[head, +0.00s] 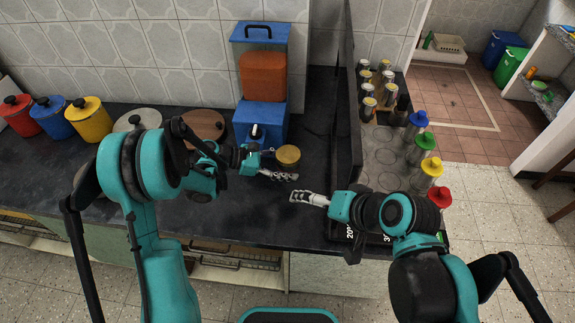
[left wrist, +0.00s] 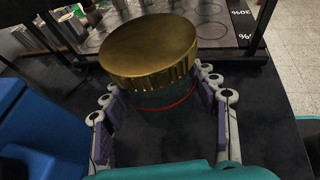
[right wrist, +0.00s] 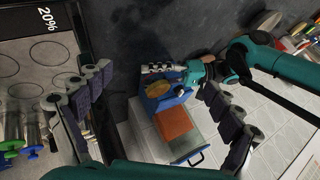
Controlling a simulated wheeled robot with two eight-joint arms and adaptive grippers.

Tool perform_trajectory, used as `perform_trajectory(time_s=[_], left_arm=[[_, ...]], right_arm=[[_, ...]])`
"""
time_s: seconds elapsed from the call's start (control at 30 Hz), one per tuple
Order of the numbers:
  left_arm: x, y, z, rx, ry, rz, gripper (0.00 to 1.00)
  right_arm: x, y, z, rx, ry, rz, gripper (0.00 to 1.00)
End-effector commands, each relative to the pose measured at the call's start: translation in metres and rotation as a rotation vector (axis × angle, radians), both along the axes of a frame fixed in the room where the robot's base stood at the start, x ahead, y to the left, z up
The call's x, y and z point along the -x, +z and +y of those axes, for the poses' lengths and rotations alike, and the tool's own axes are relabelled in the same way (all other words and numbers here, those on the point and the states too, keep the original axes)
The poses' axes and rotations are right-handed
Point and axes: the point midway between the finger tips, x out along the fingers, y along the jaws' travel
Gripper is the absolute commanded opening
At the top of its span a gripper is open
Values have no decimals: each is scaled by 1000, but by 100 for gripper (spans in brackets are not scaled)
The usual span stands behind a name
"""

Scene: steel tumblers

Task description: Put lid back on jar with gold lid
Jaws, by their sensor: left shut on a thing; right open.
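A round gold lid (head: 288,155) sits on top of a dark, see-through jar (left wrist: 160,95) with a red line round its lower part. In the left wrist view the gold lid (left wrist: 150,48) covers the jar's top, slightly tilted in the picture; I cannot tell how firmly it is seated. My left gripper (head: 284,174) is shut around the jar's body, below the lid, with fingers on both sides. My right gripper (head: 298,197) is open and empty, a little to the right and nearer the counter's front. The jar's body is mostly hidden in the head view.
A blue dispenser with an orange tank (head: 263,75) stands behind the left gripper. Red, blue and yellow canisters (head: 90,118) stand at left. Dark counter (head: 265,215) is clear around the grippers.

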Motion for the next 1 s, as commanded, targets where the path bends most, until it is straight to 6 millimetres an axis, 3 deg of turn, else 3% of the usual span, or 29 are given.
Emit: perform_trajectory(time_s=[0.1,0.3,0.5,0.67,1.0], left_arm=[[0,0,0,1,0,0,0],[0,0,0,1,0,0,0],[0,0,0,1,0,0,0],[0,0,0,1,0,0,0],[0,3,0,1,0,0,0]], right_arm=[[12,-25,-12,10,-45,-38,92],[-2,-42,-67,288,-18,-91,92],[-9,-48,-108,498,14,-117,92],[-11,-49,-122,562,23,-123,92],[-11,-46,-123,566,21,-123,92]])
